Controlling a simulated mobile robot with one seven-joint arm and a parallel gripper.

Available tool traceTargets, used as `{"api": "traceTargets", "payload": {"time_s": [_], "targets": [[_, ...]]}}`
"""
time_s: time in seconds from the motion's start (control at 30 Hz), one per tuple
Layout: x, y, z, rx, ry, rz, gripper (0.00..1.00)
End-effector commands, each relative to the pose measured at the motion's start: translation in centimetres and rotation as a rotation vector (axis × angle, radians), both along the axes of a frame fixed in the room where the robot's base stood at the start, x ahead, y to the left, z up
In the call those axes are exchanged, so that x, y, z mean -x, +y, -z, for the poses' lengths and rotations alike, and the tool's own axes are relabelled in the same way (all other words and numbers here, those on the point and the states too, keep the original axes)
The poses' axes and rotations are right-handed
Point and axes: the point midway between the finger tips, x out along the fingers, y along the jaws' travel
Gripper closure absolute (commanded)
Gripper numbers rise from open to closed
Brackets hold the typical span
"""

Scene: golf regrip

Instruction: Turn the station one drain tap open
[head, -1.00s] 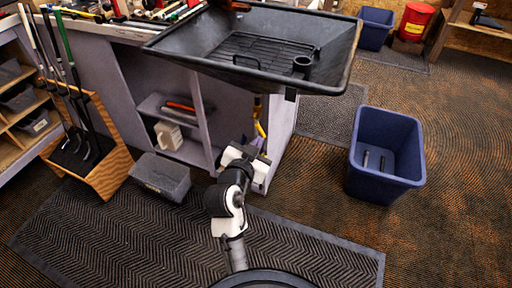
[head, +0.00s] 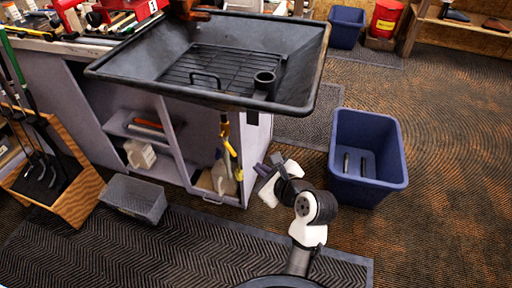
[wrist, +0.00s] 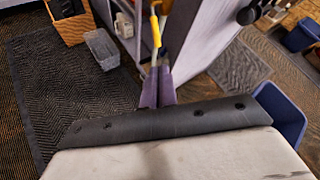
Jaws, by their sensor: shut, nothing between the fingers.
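The black drain tray (head: 130,70) of the station sits on top of the bench, with a wire rack and a short round black cup in it. A small black block (head: 252,118) hangs under its front edge; I cannot tell whether it is the drain tap. In the wrist view a dark round fitting (wrist: 246,15) shows at the top right; whether it is the tap is also unclear. My gripper (head: 262,170) is low in front of the bench's right end, below the tray and apart from it. Its purple fingers (wrist: 158,72) are together and empty.
A yellow-handled tool (head: 228,140) hangs at the bench's open right bay, close to my gripper; it also shows in the wrist view (wrist: 155,30). A blue bin (head: 367,185) stands to the right. A grey tub (head: 134,198) and a wooden club rack (head: 84,180) are left.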

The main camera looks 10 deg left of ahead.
Motion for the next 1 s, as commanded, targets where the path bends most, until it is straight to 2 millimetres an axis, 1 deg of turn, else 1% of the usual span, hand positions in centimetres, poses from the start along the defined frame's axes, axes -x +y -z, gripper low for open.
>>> {"api": "traceTargets", "payload": {"time_s": [0.03, 0.13, 0.27, 0.37, 0.7, 0.83, 1.0], "targets": [[0.3, 0.1, -0.3, -0.04, 0.024, -0.004, 1.0], [0.7, 0.4, -0.5, -0.085, 0.052, -0.015, 1.0], [0.2, 1.2, -0.1, -0.093, 0.061, -0.019, 1.0], [-0.7, 2.4, 0.5, -0.091, 0.059, -0.021, 1.0], [-4.9, 7.5, 3.4, -0.09, 0.058, -0.02, 1.0], [-6.2, 9.0, 4.2, -0.09, 0.057, -0.018, 1.0], [-7.1, 10.0, 4.9, -0.089, 0.056, -0.016, 1.0]]}}
